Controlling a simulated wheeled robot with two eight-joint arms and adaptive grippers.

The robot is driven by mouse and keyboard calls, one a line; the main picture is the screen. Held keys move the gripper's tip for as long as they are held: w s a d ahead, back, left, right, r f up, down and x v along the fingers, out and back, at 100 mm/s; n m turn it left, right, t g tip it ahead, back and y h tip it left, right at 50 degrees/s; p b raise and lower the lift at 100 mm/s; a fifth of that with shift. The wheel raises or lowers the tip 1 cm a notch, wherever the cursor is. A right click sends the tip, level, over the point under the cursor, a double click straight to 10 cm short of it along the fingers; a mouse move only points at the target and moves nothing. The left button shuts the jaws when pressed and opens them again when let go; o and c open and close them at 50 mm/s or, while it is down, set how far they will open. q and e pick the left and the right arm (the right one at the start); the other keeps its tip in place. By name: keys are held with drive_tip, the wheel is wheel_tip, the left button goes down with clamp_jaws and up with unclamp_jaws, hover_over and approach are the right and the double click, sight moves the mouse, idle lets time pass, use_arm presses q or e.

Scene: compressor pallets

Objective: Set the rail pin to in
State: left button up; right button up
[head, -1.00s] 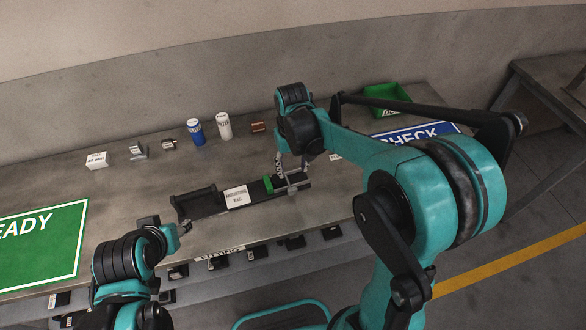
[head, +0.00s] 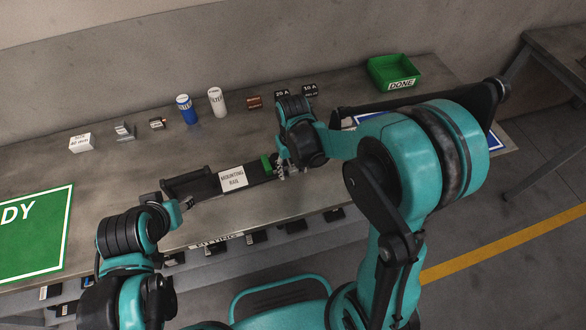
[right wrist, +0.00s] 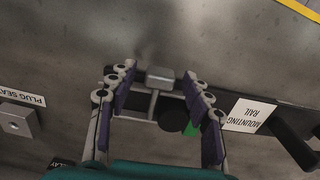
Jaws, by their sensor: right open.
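The mounting rail (head: 205,187) lies on the bench, a dark bar with a white label and a green block (head: 267,164) near its right end. My right gripper (head: 284,172) is over that end, pointing down. In the right wrist view my right gripper (right wrist: 160,97) is open, its purple-padded fingers apart on either side of a grey block on thin light bars (right wrist: 160,76), which may be the rail pin. I cannot tell whether the fingers touch it or how the pin is set. My left gripper (head: 184,206) is near the rail's left end; its jaws are unclear.
Behind the rail stand a blue can (head: 186,109), a white can (head: 217,101) and small parts. A green DONE bin (head: 394,72) is at the back right. A green sign (head: 35,232) lies at left. The bench between the rail and the cans is clear.

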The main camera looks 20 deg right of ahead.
clamp_jaws()
drive_tip(key=shift+w, duration=0.65)
unclamp_jaws()
wheel_tip(320, 180, up, 12)
drive_tip(key=shift+s, duration=0.1)
idle(0.5)
